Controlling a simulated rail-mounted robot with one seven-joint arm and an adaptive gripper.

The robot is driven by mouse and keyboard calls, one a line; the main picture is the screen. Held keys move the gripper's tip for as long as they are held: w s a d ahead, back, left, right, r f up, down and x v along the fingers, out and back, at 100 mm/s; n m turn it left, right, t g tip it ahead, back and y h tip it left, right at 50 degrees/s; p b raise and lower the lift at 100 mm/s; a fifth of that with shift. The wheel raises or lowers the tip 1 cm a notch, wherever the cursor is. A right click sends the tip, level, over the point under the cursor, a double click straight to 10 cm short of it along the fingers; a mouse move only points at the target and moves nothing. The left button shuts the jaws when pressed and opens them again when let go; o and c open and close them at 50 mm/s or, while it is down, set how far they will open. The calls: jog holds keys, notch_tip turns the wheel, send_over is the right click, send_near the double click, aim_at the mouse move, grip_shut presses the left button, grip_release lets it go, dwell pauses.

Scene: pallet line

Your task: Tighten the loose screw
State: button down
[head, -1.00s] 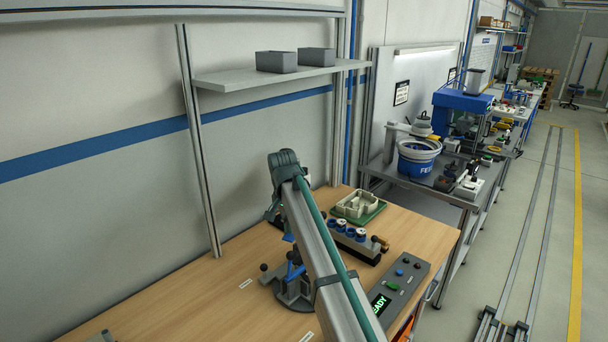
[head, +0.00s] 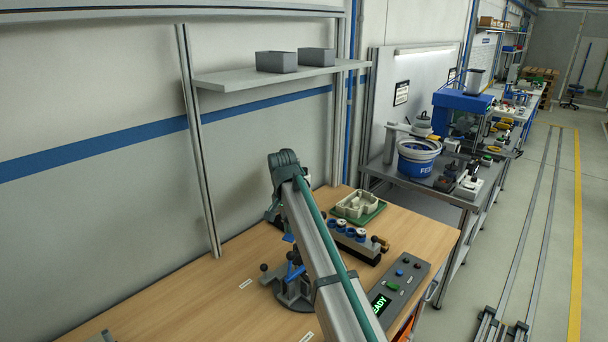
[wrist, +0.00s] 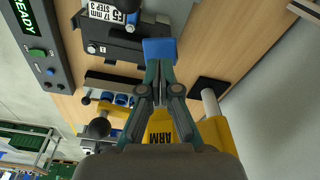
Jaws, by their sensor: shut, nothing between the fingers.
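My gripper (wrist: 158,62) is shut and empty. Its fingers come together at a blue block-shaped tip in the wrist view, over or close to a dark fixture (wrist: 118,45) with a white label reading 17 mm STEP 3. In the head view this end hangs over a grey and blue fixture (head: 293,292) on the wooden bench, partly hidden by my arm. I cannot make out the loose screw in either view. A yellow part marked ARM (wrist: 161,128) shows behind the fingers in the wrist view.
A control box (head: 402,284) with coloured buttons and a green READY display stands at the bench's right. A rack of blue and white parts (head: 352,240) and a green tray (head: 375,213) with a pale casting stand behind. The bench (head: 190,295) is mostly clear on the left.

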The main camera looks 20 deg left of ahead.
aim_at(289, 237)
jog(key=shift+f, duration=0.2)
jog(key=shift+f+b, duration=0.95)
jog(key=shift+f, duration=2.05)
jog(key=shift+s+f, duration=0.1)
jog(key=shift+f, duration=0.15)
jog(key=shift+r+p, duration=0.2)
jog(key=shift+p, duration=0.1)
jog(key=shift+r+p, duration=2.25)
jog(key=shift+r, duration=2.25)
